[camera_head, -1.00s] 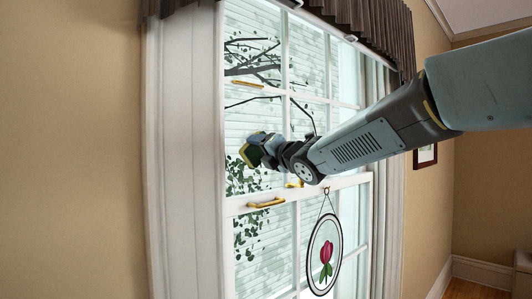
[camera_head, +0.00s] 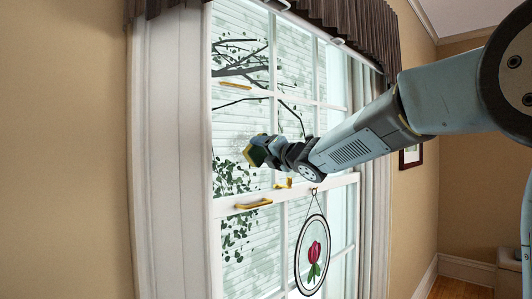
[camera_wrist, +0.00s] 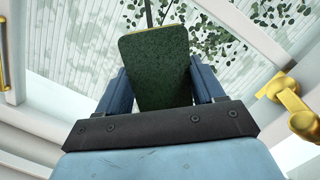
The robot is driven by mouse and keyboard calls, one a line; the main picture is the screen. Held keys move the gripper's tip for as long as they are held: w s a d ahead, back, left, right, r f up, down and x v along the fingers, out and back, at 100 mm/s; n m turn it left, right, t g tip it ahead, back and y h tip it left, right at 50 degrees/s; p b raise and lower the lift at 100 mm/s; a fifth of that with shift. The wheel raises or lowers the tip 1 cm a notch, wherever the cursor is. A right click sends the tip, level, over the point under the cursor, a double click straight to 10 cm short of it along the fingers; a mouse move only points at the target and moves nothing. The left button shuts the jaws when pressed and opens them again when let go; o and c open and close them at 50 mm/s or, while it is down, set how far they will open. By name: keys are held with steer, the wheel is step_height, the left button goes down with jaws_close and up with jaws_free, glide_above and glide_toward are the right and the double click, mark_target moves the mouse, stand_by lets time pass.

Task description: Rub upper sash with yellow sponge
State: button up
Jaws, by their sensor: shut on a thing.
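The upper sash (camera_head: 290,98) is the upper part of a white window, with panes that show siding, branches and leaves outside. My gripper (camera_head: 262,150) is in front of its lower left panes, a little above the meeting rail. It is shut on the yellow sponge (camera_head: 255,154), which has a dark green face. In the wrist view the sponge's green face (camera_wrist: 157,68) fills the space between the two blue fingers. I cannot tell whether the sponge touches the glass.
A brass handle (camera_head: 254,204) and a brass latch (camera_head: 284,183) sit on the rail below my gripper. A round stained-glass tulip ornament (camera_head: 312,254) hangs below that rail. A pleated valance (camera_head: 352,22) crosses the top, and a framed picture (camera_head: 411,157) hangs at right.

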mark_target(229, 136)
steer(key=shift+w+d+f, duration=0.1)
steer(key=shift+w+d, duration=0.5)
steer(key=shift+w, duration=0.05)
steer(key=shift+s+a+r, duration=0.35)
steer(key=shift+s+a, duration=1)
steer(key=shift+s, duration=0.15)
steer(key=shift+s+a+r, duration=0.4)
steer(key=shift+s+a, duration=1)
steer(key=shift+s, duration=0.15)
steer(key=shift+s+a+r, duration=0.35)
steer(key=shift+s+a, duration=1)
steer(key=shift+s, duration=0.15)
steer(key=shift+r, duration=1)
steer(key=w+d, duration=0.8)
steer(key=w, duration=0.1)
steer(key=shift+d, duration=0.1)
